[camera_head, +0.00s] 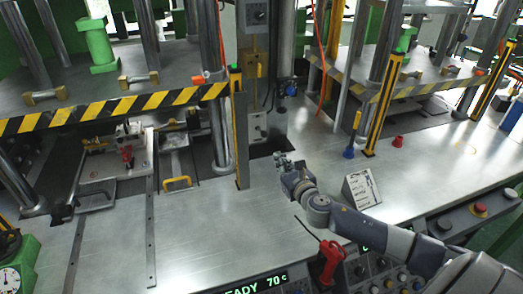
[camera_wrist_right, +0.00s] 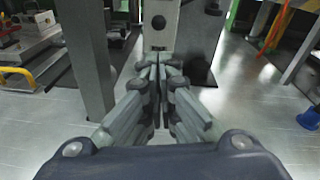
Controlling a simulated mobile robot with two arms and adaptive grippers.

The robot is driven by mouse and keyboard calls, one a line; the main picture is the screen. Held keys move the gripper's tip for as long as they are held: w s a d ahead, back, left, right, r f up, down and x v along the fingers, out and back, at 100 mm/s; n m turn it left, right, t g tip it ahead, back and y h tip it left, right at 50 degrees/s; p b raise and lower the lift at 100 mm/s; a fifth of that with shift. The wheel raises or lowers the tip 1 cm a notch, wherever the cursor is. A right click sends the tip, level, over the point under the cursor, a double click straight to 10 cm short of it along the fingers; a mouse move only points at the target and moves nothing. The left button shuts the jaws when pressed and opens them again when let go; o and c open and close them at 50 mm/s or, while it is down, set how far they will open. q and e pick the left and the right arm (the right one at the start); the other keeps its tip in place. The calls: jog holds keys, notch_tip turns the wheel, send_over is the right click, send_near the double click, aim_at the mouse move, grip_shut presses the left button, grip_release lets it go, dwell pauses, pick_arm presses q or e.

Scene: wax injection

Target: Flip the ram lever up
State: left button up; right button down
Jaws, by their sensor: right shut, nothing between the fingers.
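A grey box (camera_head: 259,122) is mounted low on the column between the two presses. It also shows straight ahead in the right wrist view (camera_wrist_right: 172,12), with a dark round spot and a small dark piece below it. A yellow lever-like handle (camera_head: 259,70) is higher on the same column. I cannot tell for sure which part is the ram lever. My right gripper (camera_head: 283,160) is shut and empty above the metal table, in front of and below the box and apart from it. Its closed fingertips (camera_wrist_right: 160,62) point toward the box. My left gripper is out of view.
A black-and-yellow post (camera_head: 239,125) stands left of my gripper, another (camera_head: 384,105) to the right. A blue-based tool (camera_head: 350,150), a red cone (camera_head: 398,141) and a tilted white sign (camera_head: 361,188) stand on the table (camera_head: 215,225). A red handle (camera_head: 329,262) rises from the front panel.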

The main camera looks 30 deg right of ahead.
send_near(261, 131)
notch_tip(261, 131, down, 4)
jog(key=w+d, duration=0.1)
jog(key=w, duration=0.1)
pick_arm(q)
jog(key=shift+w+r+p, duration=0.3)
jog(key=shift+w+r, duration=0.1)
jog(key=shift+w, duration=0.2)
pick_arm(e)
jog(key=shift+w+d+f, duration=0.1)
jog(key=shift+w+f, duration=0.15)
jog(key=shift+w, duration=0.45)
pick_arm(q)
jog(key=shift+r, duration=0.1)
pick_arm(e)
jog(key=shift+r, duration=0.1)
